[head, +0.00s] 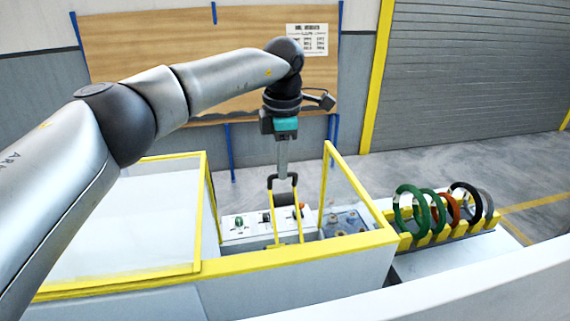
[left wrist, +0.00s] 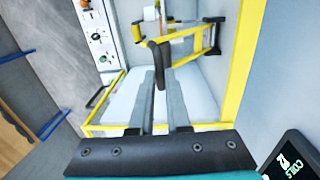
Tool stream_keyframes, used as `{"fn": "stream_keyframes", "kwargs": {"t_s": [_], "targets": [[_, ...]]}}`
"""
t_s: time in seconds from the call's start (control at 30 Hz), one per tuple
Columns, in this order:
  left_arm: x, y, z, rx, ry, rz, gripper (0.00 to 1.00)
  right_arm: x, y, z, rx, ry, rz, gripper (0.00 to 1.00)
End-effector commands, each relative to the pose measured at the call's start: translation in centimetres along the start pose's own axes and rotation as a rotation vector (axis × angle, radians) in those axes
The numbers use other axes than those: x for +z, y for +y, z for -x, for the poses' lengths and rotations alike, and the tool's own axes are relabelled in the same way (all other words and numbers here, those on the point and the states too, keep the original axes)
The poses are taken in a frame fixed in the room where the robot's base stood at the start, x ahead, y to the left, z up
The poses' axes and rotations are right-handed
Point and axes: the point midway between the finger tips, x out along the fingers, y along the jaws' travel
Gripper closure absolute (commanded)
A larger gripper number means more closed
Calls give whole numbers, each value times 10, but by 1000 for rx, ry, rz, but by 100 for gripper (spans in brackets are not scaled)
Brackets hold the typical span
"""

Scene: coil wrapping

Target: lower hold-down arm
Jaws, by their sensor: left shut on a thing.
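My left gripper (head: 284,176) reaches down from above over the yellow-edged machine. It is shut on a black handle (head: 272,184) at the top of an upright yellow frame with two bars (head: 273,215), which looks like the hold-down arm. In the left wrist view, the black handle (left wrist: 158,54) lies between the two grey fingertips (left wrist: 162,78). How the frame joins the machine below is hard to make out. My right gripper is not in view.
A control panel (head: 241,226) with knobs stands behind the frame. Clear guard panels with yellow edges (head: 207,215) rise on both sides. Several coloured coils (head: 413,212) sit in a yellow rack (head: 437,236) at right. A dark screen (left wrist: 292,157) shows in the left wrist view.

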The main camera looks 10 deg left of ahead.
Motion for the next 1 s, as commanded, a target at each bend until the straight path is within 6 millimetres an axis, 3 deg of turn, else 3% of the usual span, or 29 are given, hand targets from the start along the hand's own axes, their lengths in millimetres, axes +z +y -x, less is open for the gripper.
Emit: {"fn": "stream_keyframes", "kwargs": {"t_s": [0.47,0.87,1.0], "targets": [[0,21,-6,14,-6,1,100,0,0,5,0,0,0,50],[0,18,-9,6,-2,0,58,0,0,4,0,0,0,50],[0,18,-10,5,-2,1,56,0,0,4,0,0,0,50]]}}
